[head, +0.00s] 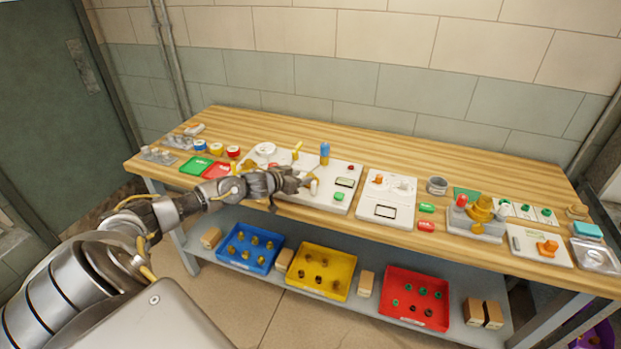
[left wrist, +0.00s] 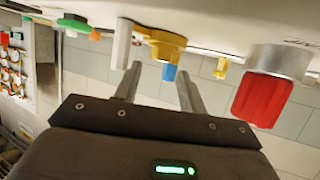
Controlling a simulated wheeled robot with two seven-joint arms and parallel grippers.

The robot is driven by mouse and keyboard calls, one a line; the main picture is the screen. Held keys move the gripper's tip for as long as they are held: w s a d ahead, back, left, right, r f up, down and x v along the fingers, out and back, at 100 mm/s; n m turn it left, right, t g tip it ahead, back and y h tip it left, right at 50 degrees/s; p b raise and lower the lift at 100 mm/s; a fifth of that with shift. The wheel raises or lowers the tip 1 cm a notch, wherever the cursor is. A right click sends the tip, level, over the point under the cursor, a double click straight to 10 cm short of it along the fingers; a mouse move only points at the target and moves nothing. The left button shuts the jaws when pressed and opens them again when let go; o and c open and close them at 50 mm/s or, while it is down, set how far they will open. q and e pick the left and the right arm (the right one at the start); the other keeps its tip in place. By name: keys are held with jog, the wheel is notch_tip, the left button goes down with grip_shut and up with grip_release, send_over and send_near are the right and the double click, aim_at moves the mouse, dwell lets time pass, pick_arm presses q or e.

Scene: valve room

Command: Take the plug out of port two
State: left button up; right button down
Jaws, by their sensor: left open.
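My left gripper (head: 304,183) reaches over the front part of the white panel (head: 334,203) on the bench. In the left wrist view its two fingers (left wrist: 157,70) are apart, with nothing held between them. A pale upright cylinder (head: 314,187) stands close to the fingertips; a white cylinder (left wrist: 122,43) shows by the left finger in the wrist view. A blue-topped piece (head: 325,153) and a yellow handle (head: 298,149) stand farther back on the panel. I cannot tell which piece is the plug, and port markings are too small to read. My right gripper is not in view.
A red knob (left wrist: 262,100) is right of the fingers in the wrist view. A second white panel (head: 386,204) and a valve block (head: 477,220) lie to the right. Blue (head: 233,265), yellow (head: 301,283) and red (head: 400,316) bins stand on the lower shelf. The bench back is clear.

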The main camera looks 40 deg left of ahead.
aim_at(310, 175)
pick_arm(q)
jog(key=x, duration=0.3)
jog(key=shift+w+f, duration=0.15)
jog(key=shift+w, duration=0.1)
jog(key=shift+s, duration=0.1)
jog(key=shift+a, duration=0.1)
jog(key=shift+c, duration=0.4)
jog(key=c, duration=0.8)
jog(key=shift+o, duration=0.2)
jog(key=shift+r, duration=0.75)
jog(key=s+a+r, duration=0.3)
jog(key=s+r, duration=0.8)
jog(key=s, duration=0.2)
jog(key=shift+s+a+r, duration=0.2)
jog(key=shift+a+r, duration=0.05)
jog(key=shift+r, duration=0.05)
